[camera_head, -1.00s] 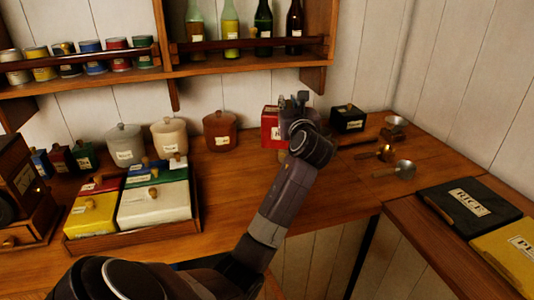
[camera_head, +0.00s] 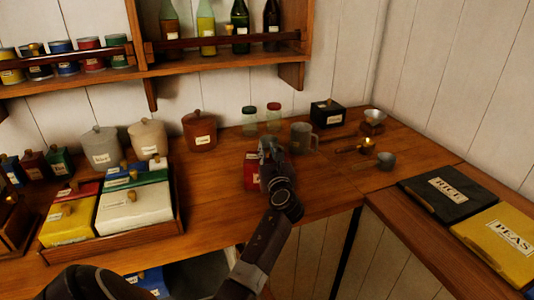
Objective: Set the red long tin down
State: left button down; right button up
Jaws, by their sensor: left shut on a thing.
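The red long tin (camera_head: 251,171) is near the middle of the camera_head view, over the wooden counter near its front edge. It looks upright, with a pale label patch on its front. My left gripper (camera_head: 267,150) is at the tin's upper right side and shut on it. My wrist and the gripper hide the tin's right part. I cannot tell whether its base touches the counter (camera_head: 218,200). My right gripper is not in view.
Behind stand two small jars (camera_head: 249,121), a grey mug (camera_head: 302,138) and a black box (camera_head: 327,113). Scoops (camera_head: 366,146) lie to the right. A brown canister (camera_head: 200,132) and a tray of colored boxes (camera_head: 178,207) are left. Bare counter lies between tray and tin.

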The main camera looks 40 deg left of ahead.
pick_arm(q)
jog(key=shift+f, duration=0.2)
jog(key=c, duration=1.8)
grip_release()
jog(key=shift+f, duration=0.1)
jog(key=shift+c, duration=0.2)
jog(key=shift+s+d, duration=0.25)
jog(key=shift+d, duration=0.05)
jog(key=b+v, duration=0.1)
jog(key=v, duration=1)
jog(key=shift+d, duration=0.15)
jog(key=shift+s, duration=0.15)
